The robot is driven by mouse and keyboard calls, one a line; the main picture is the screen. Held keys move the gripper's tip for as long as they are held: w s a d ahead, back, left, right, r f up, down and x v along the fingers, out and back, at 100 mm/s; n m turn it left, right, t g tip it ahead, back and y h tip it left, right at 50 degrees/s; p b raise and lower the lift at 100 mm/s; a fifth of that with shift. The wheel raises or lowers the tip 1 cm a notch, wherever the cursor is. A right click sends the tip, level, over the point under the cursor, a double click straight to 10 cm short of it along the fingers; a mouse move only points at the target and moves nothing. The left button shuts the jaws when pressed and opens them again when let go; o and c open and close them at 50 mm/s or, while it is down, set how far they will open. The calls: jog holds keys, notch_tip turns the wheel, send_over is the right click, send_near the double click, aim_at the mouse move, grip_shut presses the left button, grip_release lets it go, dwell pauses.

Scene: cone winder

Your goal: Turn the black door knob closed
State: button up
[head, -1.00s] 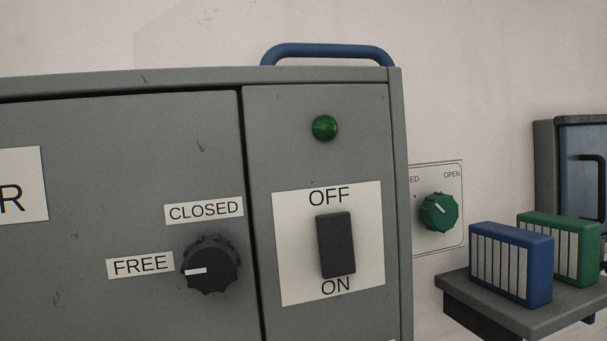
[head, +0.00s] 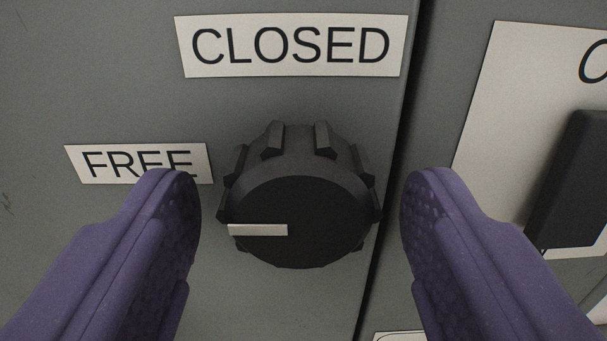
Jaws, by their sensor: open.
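The black door knob (head: 305,215) is on the grey cabinet door in the middle of the head view. Its white pointer mark (head: 258,230) points left, toward the FREE label (head: 105,164). The CLOSED label (head: 292,46) is above the knob. My gripper (head: 300,205) is open, with one purple finger on each side of the knob. A gap shows between each finger and the knob. The left finger covers the lower part of the FREE label. Whether the fingertips reach the knob's depth is hard to tell.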

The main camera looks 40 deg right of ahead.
jog(key=c, duration=1.1)
jog(key=shift+o, duration=0.2)
jog(key=m+b, duration=0.3)
jog(key=shift+f+m, duration=0.1)
jog(key=shift+m, duration=0.3)
jog(key=m+b, duration=0.4)
jog(key=m, duration=0.1)
jog(key=shift+w+a, duration=0.1)
jog(key=shift+a, duration=0.05)
jog(key=m+b, duration=0.2)
jog(key=m, duration=0.3)
jog(key=shift+r+m+b, duration=0.15)
jog(key=shift+m+b, duration=0.4)
jog(key=shift+m, duration=0.45)
jog(key=shift+r+m+b, duration=0.1)
jog(key=shift+m+b, duration=0.4)
jog(key=shift+m, duration=0.5)
